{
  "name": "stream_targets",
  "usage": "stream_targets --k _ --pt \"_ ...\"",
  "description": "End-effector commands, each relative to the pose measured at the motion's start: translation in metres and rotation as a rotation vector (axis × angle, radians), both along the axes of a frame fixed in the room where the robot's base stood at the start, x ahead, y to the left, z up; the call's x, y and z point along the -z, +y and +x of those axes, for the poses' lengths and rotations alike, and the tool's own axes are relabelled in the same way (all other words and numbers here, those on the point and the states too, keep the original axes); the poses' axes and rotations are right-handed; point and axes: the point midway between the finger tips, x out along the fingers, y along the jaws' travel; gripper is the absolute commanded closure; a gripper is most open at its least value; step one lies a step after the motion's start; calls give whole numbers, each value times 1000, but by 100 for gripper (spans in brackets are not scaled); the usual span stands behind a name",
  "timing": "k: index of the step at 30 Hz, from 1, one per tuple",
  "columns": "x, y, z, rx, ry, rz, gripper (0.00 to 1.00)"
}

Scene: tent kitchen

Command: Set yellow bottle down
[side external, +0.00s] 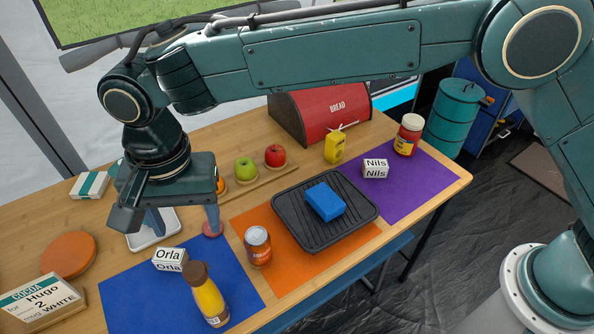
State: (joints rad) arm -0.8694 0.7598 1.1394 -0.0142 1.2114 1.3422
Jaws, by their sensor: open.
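The yellow bottle (208,303) with a brown cap stands on the blue mat (130,294) near the table's front edge. It appears upright, and nothing holds it. My gripper (183,223) is open, with its two fingers pointing down. It is behind the bottle in the picture and apart from it, over the area of a white tray (170,238). I see nothing between the fingers. The tray is partly hidden by my gripper.
An Orla name block (168,259) stands left of the bottle. A purple mat (407,202) lies right. A sign (40,300) stands front left.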

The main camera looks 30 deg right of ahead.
Motion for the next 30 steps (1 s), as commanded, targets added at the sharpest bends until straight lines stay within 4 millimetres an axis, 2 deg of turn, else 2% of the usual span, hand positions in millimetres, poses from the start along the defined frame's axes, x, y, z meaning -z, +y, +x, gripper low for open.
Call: stream_targets --k 5,11,16,23,30 --pt "-33 -39 13 -24 -27 23 39" --pt "-75 -100 22 -72 -71 49 39" --pt "-104 -155 20 -114 -115 62 39" --pt "-135 -226 4 -170 -179 67 39" --pt "-154 -294 -27 -228 -249 56 39"
